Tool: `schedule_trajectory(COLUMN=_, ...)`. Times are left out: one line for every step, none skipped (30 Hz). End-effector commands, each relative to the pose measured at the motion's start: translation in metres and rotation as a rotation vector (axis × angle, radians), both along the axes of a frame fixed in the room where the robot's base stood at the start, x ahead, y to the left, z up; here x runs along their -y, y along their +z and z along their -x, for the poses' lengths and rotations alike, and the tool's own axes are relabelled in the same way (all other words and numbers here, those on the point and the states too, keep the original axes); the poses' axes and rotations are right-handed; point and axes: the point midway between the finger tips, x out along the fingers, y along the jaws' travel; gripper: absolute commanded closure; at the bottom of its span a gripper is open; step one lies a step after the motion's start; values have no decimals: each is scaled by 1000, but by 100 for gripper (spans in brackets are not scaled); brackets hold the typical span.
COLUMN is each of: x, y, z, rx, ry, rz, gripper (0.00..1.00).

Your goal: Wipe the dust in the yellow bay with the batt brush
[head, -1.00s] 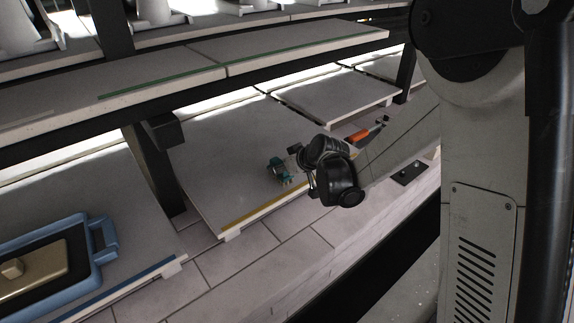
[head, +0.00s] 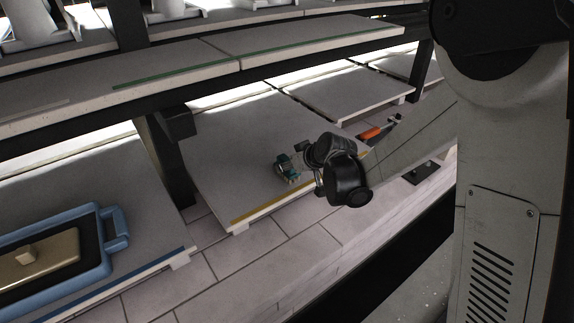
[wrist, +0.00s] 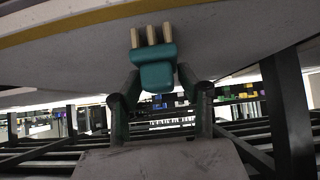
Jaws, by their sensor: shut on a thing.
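The yellow bay is a grey slab (head: 228,165) with a yellow stripe along its front edge; its surface and stripe also show at the top of the wrist view (wrist: 60,35). My gripper (head: 299,163) is over the front right part of this slab. In the wrist view my gripper (wrist: 157,82) is shut on the teal batt brush (wrist: 157,72), whose pale bristle tufts point at the slab. The brush (head: 287,168) is small in the head view, and I cannot tell whether it touches the slab. I cannot make out any dust.
A dark post (head: 165,155) stands left of the bay, and a shelf (head: 215,62) with a green stripe overhangs behind it. A blue tray (head: 112,240) sits on the blue-striped slab at left. An orange-handled tool (head: 371,133) lies right of my gripper.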

Motion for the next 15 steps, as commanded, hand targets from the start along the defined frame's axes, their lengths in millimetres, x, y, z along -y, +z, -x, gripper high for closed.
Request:
schedule_trajectory(x=4, y=-1, z=-3, rx=0, ry=-3, rz=0, gripper=100)
schedule_trajectory(x=6, y=-1, z=-4, rx=0, ry=-3, rz=0, gripper=100)
schedule_trajectory(x=9, y=-1, z=-6, rx=0, ry=-3, rz=0, gripper=100)
schedule_trajectory(x=10, y=0, z=-8, rx=0, ry=-3, rz=0, gripper=100)
schedule_trajectory(x=12, y=0, z=-9, rx=1, ry=-3, rz=-1, gripper=100)
schedule_trajectory(x=14, y=0, z=-11, rx=1, ry=-3, rz=-1, gripper=100)
schedule_trajectory(x=16, y=0, z=-13, rx=0, ry=-3, rz=0, gripper=100)
schedule_trajectory(x=18, y=0, z=-14, rx=0, ry=-2, rz=0, gripper=100)
schedule_trajectory(x=21, y=-1, z=-16, rx=0, ry=-2, rz=0, gripper=100)
schedule_trajectory(x=23, y=-1, z=-18, rx=0, ry=-2, rz=0, gripper=100)
schedule_trajectory(x=24, y=-1, z=-19, rx=0, ry=-2, rz=0, gripper=100)
schedule_trajectory(x=27, y=-1, z=-21, rx=0, ry=-1, rz=0, gripper=100)
schedule_trajectory(x=28, y=-1, z=-22, rx=-1, ry=-2, rz=-1, gripper=100)
schedule_trajectory(x=30, y=-1, z=-23, rx=-1, ry=-2, rz=-1, gripper=100)
schedule_trajectory(x=32, y=-1, z=-25, rx=-1, ry=-2, rz=-1, gripper=100)
